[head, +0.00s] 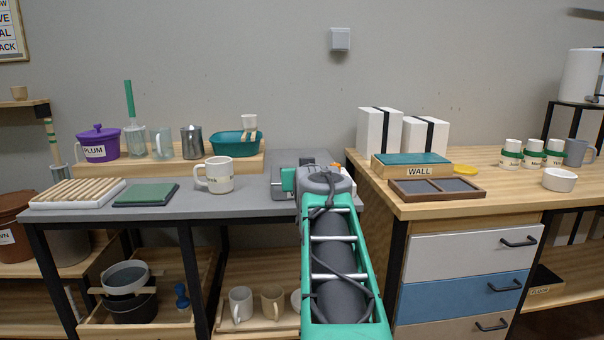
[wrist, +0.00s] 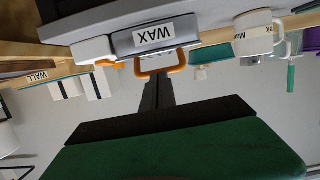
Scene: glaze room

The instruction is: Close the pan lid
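A grey box-shaped pan labelled WAX (wrist: 155,37) stands on the grey worktop. In the wrist view it appears upside down, with an orange loop handle (wrist: 161,65) on its near face. In the head view the pan (head: 283,184) is mostly hidden behind my arm, and I cannot tell how far its lid is open. My gripper (wrist: 157,80) has its dark fingers close together, with tips right by the orange handle. Whether they touch it is unclear. In the head view the fingers are hidden by my arm.
A white mug (head: 219,177), a green-topped slab (head: 147,194) and a slatted rack (head: 78,193) stand left of the pan. A second orange part (wrist: 97,62) shows beside the pan.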

